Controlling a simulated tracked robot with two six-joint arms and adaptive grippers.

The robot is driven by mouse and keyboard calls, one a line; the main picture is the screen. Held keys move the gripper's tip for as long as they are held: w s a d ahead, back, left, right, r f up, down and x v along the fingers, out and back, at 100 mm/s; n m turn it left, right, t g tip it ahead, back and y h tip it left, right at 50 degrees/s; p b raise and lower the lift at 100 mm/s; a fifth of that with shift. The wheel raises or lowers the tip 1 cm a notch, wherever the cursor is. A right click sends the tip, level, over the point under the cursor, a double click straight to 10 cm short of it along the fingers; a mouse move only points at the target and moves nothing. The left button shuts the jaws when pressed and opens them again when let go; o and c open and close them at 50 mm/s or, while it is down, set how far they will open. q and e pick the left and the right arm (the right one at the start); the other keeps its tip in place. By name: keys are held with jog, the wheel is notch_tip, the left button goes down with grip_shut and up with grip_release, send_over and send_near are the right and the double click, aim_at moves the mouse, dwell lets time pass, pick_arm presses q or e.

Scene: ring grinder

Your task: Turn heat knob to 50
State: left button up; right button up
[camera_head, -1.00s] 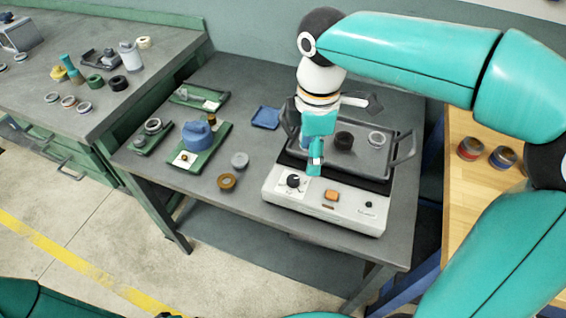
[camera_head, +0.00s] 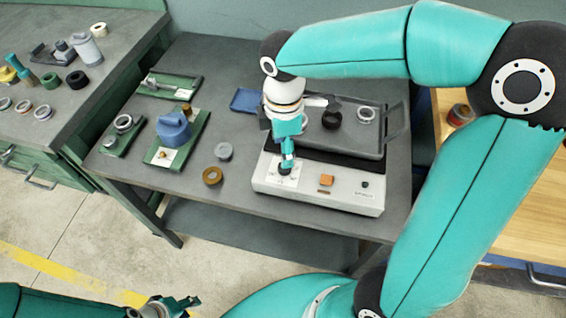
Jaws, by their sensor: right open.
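The heat knob (camera_head: 284,170) is a black dial on a white panel at the left end of the white hot plate (camera_head: 317,191). My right gripper (camera_head: 287,163) points down right over the knob and covers much of it, so its pointer and setting cannot be read. The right gripper is open; I cannot tell whether its fingers touch the knob. My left gripper (camera_head: 180,306) is at the bottom edge, low in front of the table and far from the hot plate; its jaw opening is unclear.
A grey tray (camera_head: 365,143) with a black ring (camera_head: 331,119) and a pale ring (camera_head: 366,114) sits on the hot plate. An orange switch (camera_head: 326,180) is right of the knob. A brown ring (camera_head: 212,176) and a blue-and-green device (camera_head: 173,130) stand to the left.

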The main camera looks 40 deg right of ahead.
notch_tip(320, 180, down, 7)
jog(key=shift+r, duration=0.15)
grip_shut()
dwell(0.5)
